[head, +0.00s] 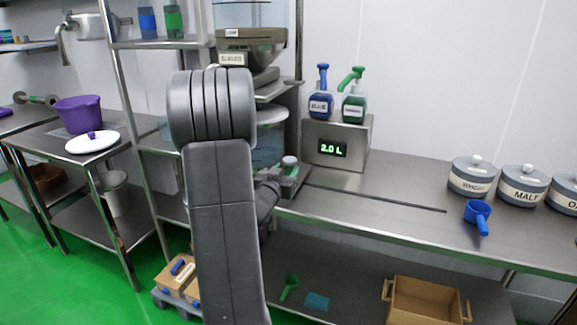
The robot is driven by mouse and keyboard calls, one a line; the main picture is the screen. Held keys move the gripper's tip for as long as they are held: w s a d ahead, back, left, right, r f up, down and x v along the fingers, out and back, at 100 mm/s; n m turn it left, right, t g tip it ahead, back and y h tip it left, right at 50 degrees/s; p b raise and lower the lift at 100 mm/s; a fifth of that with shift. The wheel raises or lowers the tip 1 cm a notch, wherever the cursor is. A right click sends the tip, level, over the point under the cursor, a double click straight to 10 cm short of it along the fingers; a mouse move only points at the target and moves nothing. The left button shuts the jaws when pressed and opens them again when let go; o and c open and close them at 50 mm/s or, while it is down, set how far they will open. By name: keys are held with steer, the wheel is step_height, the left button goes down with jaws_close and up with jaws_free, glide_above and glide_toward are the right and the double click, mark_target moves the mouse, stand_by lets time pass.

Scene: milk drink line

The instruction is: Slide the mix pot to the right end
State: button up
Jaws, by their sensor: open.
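A small pot-like piece with a pale, greenish top (289,163) stands at the left end of a dark straight track (375,198) on the steel counter. It looks like the mix pot, but my arm hides much of that area. The track runs right across the counter and is clear. My gripper (273,188) shows only in part, dark, behind my arm's right edge and close beside this piece. Its jaws are open. I cannot tell whether they touch the piece.
A dispenser box (338,145) reading 2.0 L, with two pump bottles on top, stands behind the track. A blue scoop (478,216) and lidded canisters (472,178) are at the right. The lower shelf holds a cardboard box (425,301). A purple bowl (80,113) sits far left.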

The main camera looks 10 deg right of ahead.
mark_target(288, 168)
steer(key=shift+x, duration=1.55)
steer(key=shift+d, duration=0.1)
jaws_close()
